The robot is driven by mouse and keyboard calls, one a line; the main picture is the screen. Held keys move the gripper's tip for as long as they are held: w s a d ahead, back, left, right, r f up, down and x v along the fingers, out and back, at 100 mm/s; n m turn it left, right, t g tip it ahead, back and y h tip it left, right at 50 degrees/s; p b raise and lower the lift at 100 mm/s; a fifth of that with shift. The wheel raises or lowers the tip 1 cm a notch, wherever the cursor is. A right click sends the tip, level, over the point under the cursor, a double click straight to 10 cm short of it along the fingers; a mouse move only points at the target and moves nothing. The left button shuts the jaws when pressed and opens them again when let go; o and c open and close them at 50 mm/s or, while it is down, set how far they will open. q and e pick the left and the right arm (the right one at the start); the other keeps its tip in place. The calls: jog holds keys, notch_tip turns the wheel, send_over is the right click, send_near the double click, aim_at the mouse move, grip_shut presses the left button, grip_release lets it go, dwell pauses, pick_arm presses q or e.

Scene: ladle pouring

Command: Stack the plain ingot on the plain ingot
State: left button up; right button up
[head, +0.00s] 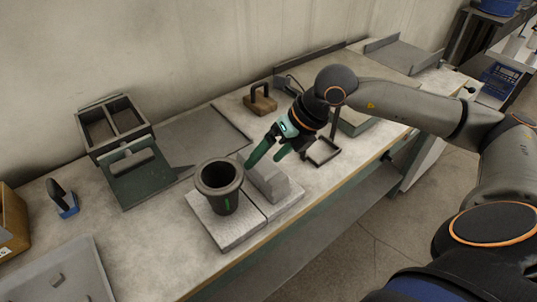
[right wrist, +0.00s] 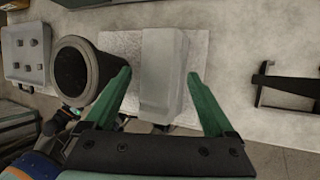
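A plain grey ingot (head: 268,181) stands on a pale slab (head: 286,205) at the middle of the bench. In the right wrist view the grey ingot (right wrist: 163,60) lies between my fingers. My right gripper (head: 268,151) is open, with its green fingers pointing down at the ingot. In the right wrist view the gripper (right wrist: 165,85) has a finger on each side, with gaps to the ingot. A second grey bar (head: 131,164) lies on a dark green plate further left. Part of my left arm seems to show low left in the wrist view; its fingers are unclear.
A dark crucible (head: 219,186) stands just left of the ingot, close to my right gripper. A two-part box (head: 104,111), a wooden block with a handle (head: 260,101) and a small dark frame (head: 322,152) are around. A flat grey plate (head: 205,137) lies behind.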

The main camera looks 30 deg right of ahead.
jog(key=shift+r, duration=0.1)
jog(key=v, duration=1.2)
dwell(0.4)
